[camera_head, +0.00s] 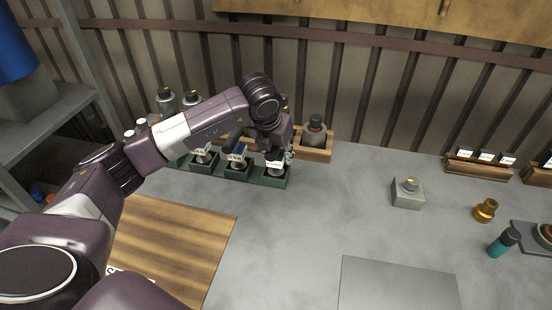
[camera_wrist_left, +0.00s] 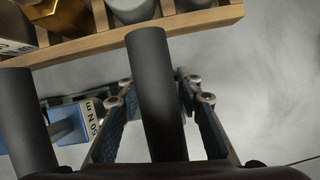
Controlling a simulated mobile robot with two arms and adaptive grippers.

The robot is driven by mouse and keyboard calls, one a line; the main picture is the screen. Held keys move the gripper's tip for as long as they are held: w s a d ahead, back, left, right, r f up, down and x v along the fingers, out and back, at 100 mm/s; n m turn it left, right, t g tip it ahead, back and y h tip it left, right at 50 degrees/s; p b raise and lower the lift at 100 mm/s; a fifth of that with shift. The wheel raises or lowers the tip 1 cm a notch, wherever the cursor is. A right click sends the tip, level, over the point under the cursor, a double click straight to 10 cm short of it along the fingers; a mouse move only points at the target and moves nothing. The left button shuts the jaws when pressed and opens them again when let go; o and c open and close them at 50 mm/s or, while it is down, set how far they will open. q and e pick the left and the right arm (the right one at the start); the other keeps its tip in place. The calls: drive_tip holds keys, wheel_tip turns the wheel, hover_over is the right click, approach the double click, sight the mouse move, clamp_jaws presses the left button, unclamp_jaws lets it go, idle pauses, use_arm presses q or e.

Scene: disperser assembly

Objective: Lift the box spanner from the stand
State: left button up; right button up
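A green stand (camera_head: 270,182) on the table holds several upright tools with white labels. My left gripper (camera_head: 281,158) points down over the stand's right end. In the left wrist view, its fingers (camera_wrist_left: 158,88) stand apart on either side of a dark cylindrical shaft (camera_wrist_left: 155,95). Whether they touch it, and whether it is the box spanner, I cannot tell. My right gripper is out of view.
A wooden rack with a grey bottle (camera_head: 315,132) stands just right behind the stand. More bottles (camera_head: 167,100) are to the left. A grey block (camera_head: 407,194) and a brass fitting (camera_head: 485,210) stand to the right. The grey table between is clear.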

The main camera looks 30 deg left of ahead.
use_arm(q)
clamp_jaws()
drive_tip(key=shift+r, duration=0.1)
drive_tip(key=shift+w, duration=0.1)
